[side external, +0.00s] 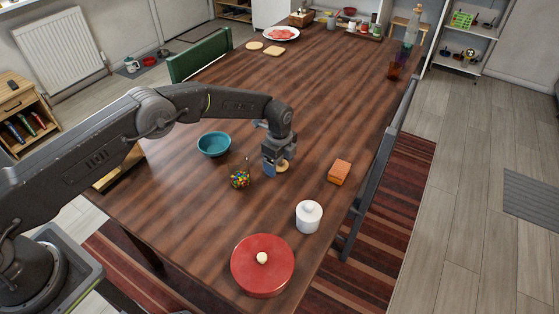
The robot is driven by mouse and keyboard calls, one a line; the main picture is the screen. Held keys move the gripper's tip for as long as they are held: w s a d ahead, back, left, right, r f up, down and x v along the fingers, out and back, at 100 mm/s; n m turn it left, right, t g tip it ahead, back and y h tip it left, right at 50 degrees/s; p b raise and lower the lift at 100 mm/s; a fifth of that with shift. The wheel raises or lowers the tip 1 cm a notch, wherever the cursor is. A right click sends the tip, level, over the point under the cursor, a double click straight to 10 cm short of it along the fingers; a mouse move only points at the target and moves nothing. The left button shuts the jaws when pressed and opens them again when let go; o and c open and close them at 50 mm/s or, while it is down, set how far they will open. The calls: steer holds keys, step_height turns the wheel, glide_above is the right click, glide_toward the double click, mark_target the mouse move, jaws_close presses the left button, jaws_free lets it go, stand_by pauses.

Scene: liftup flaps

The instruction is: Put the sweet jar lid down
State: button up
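The sweet jar (240,179) is a small clear jar of colourful sweets, standing on the table without a lid on it. A small tan disc, which looks like the sweet jar lid (283,166), is at my gripper's fingertips, right of the jar. My gripper (276,168) points down, low over the table, and partly hides the disc. At this size I cannot tell whether the fingers are closed on the disc, or whether it touches the table.
On the brown wooden table (190,215) are a teal bowl (214,144), an orange-brown block (339,171), a white lidded pot (308,217) and a large red round lidded container (262,265). The table between the gripper and the far plate (281,34) is mostly clear.

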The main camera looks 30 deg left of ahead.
steer(key=shift+r, duration=0.1)
steer(key=s+a+r+n+t, duration=0.1)
steer(key=s+a+r+n, duration=0.1)
steer(key=r, duration=1)
steer(key=s+a+r+n, duration=0.1)
steer(key=s+r+n, duration=0.1)
steer(key=r, duration=1)
steer(key=s+a+r+n+t, duration=0.2)
steer(key=s+a+r+n, duration=0.3)
steer(key=s+r, duration=0.6)
steer(key=s+a+n+t, duration=0.1)
steer(key=s+n, duration=0.4)
steer(key=s, duration=0.6)
steer(key=s+a+f+n+t, duration=0.1)
steer(key=s+n, duration=0.4)
steer(key=s, duration=0.7)
steer(key=shift+a+n+t, duration=0.3)
steer(key=shift+a, duration=0.55)
